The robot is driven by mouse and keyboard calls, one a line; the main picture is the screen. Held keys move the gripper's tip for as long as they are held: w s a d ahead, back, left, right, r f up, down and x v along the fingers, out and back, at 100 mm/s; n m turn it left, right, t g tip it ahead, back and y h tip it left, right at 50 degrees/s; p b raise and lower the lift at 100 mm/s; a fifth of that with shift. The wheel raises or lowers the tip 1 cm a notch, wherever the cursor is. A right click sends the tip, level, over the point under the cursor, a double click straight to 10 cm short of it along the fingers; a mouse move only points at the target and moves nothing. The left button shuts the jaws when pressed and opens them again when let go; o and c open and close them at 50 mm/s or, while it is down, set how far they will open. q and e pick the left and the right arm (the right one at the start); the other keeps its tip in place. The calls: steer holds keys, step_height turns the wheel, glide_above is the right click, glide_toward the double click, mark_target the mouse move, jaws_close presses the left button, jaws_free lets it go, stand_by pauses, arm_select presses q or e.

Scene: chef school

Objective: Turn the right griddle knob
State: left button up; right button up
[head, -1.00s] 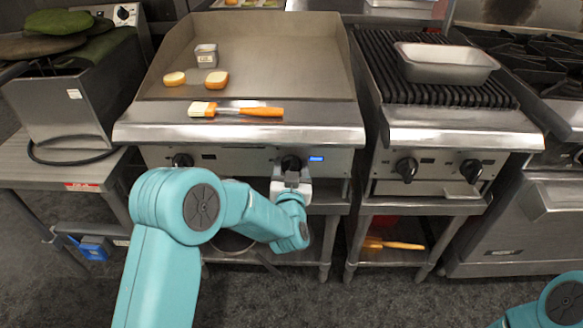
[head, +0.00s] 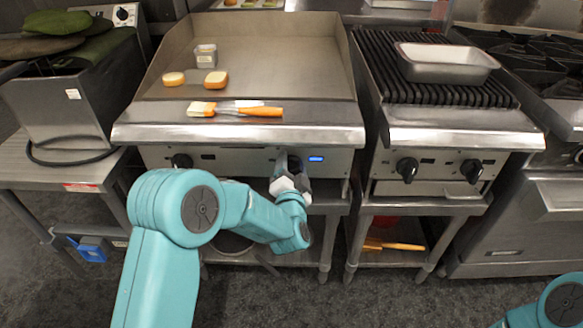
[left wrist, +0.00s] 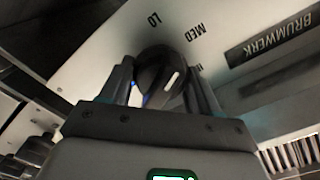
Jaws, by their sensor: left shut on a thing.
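The griddle (head: 270,60) has two black knobs on its front panel. My left gripper (head: 289,178) is at the right griddle knob (head: 294,162), beside a lit blue display (head: 316,159), and partly covers it. In the left wrist view the round black knob (left wrist: 158,72) sits between the fingers of my gripper (left wrist: 160,88), which are shut on it. The knob's white mark is tilted in that view. The panel around it reads LO and MED, with a third label partly hidden. My right gripper is out of view.
The left griddle knob (head: 182,161) is on the same panel. A brush (head: 236,109) lies on the griddle's front ledge; two bun pieces and a small container (head: 206,54) are on its plate. A grill (head: 450,130) with a metal pan (head: 446,64) stands to the right.

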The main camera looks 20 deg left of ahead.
arm_select(q)
steer(key=shift+f+m, duration=0.1)
steer(key=shift+m, duration=1.7)
steer(key=o, duration=0.8)
steer(key=shift+s, duration=0.15)
steer(key=p+v, duration=0.1)
steer(key=v, duration=1.5)
